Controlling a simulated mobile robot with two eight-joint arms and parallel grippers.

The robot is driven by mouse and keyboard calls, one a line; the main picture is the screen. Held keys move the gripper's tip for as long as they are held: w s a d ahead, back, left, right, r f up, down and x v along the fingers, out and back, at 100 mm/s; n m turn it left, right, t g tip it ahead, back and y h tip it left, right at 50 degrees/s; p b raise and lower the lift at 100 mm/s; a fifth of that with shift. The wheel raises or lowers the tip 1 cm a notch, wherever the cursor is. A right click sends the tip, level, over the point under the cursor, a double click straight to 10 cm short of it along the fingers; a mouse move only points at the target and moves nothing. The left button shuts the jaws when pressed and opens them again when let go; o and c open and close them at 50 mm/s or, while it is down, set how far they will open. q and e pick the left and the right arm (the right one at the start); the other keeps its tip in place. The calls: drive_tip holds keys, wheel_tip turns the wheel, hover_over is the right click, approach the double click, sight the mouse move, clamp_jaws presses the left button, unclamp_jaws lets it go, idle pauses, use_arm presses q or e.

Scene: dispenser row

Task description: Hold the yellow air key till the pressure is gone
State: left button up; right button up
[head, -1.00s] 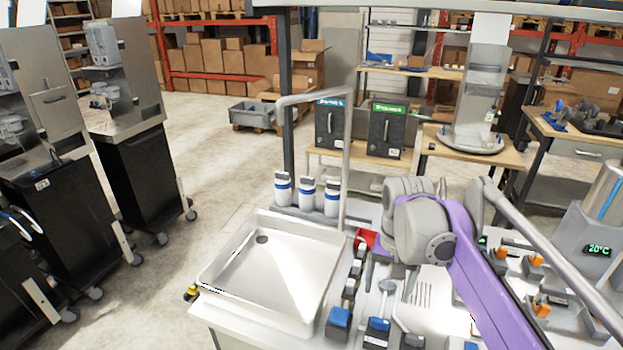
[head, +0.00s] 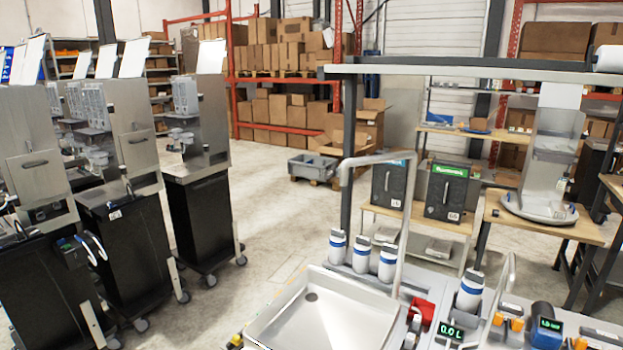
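No air key can be made out for certain. A small yellow part (head: 235,341) shows at the left outer corner of the white sink (head: 262,325), cut by the lower picture edge and too small to identify. Orange-yellow pieces (head: 508,320) sit on the bench at the lower right; whether one of them is a key I cannot tell. No pressure gauge is readable as such. Neither of my grippers is in view.
Several white bottles with blue bands (head: 361,256) stand behind the sink. A red box (head: 422,314) and a green "0.0 L" display (head: 452,332) are right of it. Black dispenser carts (head: 203,215) stand at left. The floor (head: 255,215) between carts and bench is clear.

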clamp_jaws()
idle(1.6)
